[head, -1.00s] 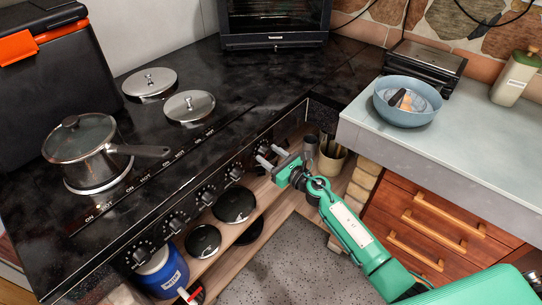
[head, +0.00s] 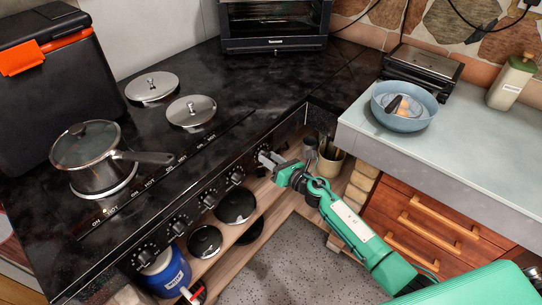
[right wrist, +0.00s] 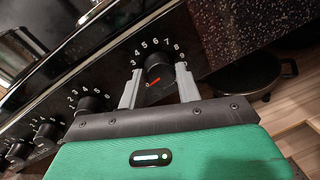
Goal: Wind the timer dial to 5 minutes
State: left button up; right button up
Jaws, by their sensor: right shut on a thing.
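The timer dial (right wrist: 158,66) is a round black knob on the stove's front panel, ringed by white numbers. A short red mark shows at its lower left, by the 0. My right gripper (right wrist: 160,84) is shut on the dial, with one grey finger on each side of it. In the head view the right gripper (head: 268,159) is at the far right end of the row of knobs, and its fingers partly hide the dial there. My left gripper is not in view.
Several other black knobs (head: 179,226) line the panel to the left. A lidded pot (head: 95,165) sits on the stove. Pans (head: 237,205) and a blue container (head: 167,272) are on shelves below. A counter (head: 460,150) with a blue bowl (head: 404,118) stands at right.

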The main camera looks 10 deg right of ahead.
jog(key=m, duration=0.1)
jog(key=m+p, duration=0.1)
jog(key=shift+d+r+m+p, duration=0.1)
jog(key=shift+r+m+p, duration=0.1)
jog(key=shift+m+p, duration=0.1)
jog(key=m+p, duration=0.2)
jog(key=m, duration=0.1)
jog(key=shift+w+g, duration=0.1)
jog(key=shift+g, duration=0.3)
jog(key=m+p, duration=0.1)
jog(key=m, duration=0.1)
jog(key=shift+d+m+y, duration=0.1)
jog(key=shift+m+y, duration=0.2)
jog(key=shift+m, duration=0.1)
jog(key=m+g+p, duration=0.1)
jog(key=m, duration=0.2)
jog(key=m+y+p, duration=0.1)
jog(key=m, duration=0.2)
jog(key=shift+w+d+f, duration=0.1)
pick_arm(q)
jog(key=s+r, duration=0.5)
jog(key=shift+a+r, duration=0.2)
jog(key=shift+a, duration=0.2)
pick_arm(e)
jog(key=shift+m, duration=1.5)
jog(key=shift+f, duration=0.1)
jog(key=o, duration=1)
